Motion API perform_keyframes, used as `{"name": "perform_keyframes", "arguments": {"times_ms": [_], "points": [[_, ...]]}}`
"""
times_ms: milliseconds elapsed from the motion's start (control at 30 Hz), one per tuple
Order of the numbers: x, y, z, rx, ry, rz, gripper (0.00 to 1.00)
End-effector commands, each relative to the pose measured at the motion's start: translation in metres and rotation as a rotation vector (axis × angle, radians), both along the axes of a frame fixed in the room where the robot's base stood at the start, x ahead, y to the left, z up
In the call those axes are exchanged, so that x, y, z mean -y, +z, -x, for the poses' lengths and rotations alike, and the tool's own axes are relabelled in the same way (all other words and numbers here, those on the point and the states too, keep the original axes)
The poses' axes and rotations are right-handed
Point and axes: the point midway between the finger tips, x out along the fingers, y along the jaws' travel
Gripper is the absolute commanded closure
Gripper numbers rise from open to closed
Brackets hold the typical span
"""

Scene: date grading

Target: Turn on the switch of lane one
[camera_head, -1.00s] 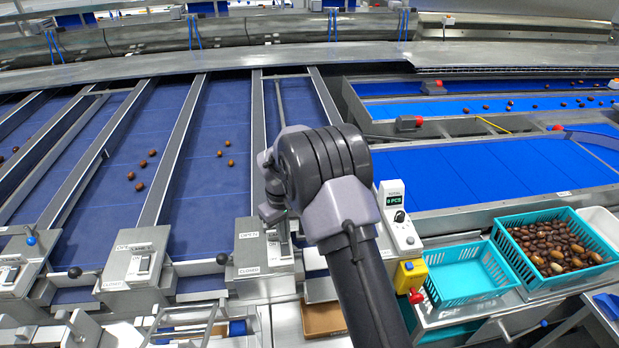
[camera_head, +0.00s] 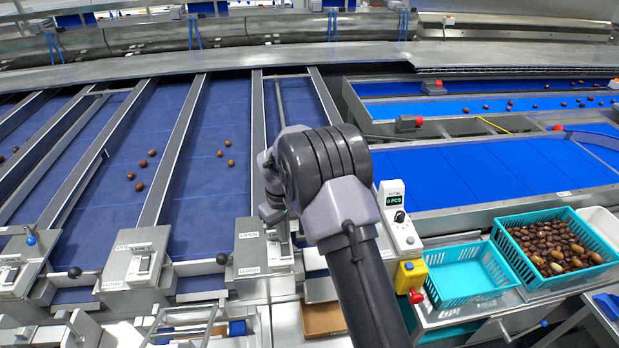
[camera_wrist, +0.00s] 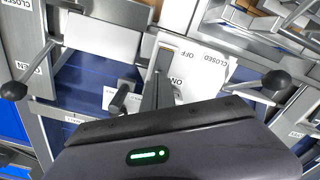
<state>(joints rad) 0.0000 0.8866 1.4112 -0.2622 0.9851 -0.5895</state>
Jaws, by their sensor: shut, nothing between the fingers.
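A grey switch box (camera_head: 248,262) with OPEN and CLOSED labels stands at the front end of a blue lane, below my gripper (camera_head: 279,222). In the wrist view the box's pale top (camera_wrist: 208,78) carries upside-down ON, OFF and CLOSED labels. My gripper (camera_wrist: 158,88) is shut and empty, with its fingers over the box beside the ON and OFF marks. The switch itself is largely hidden behind the fingers, so its position and any contact cannot be told. No lane number is readable.
Similar boxes stand to the left, one with a rocker switch (camera_head: 142,264). Black-knobbed levers (camera_head: 222,258) stick out beside them. To the right are a counter (camera_head: 398,215), a yellow-and-red button box (camera_head: 410,275), an empty teal basket (camera_head: 467,282) and a date-filled basket (camera_head: 508,255).

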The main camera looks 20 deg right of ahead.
Motion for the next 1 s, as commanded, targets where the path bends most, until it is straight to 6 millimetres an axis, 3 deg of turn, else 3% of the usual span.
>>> {"name": "perform_keyframes", "arguments": {"times_ms": [1000], "points": [[0.000,-0.012,0.000,0.000,0.000,0.000,1.00]]}}
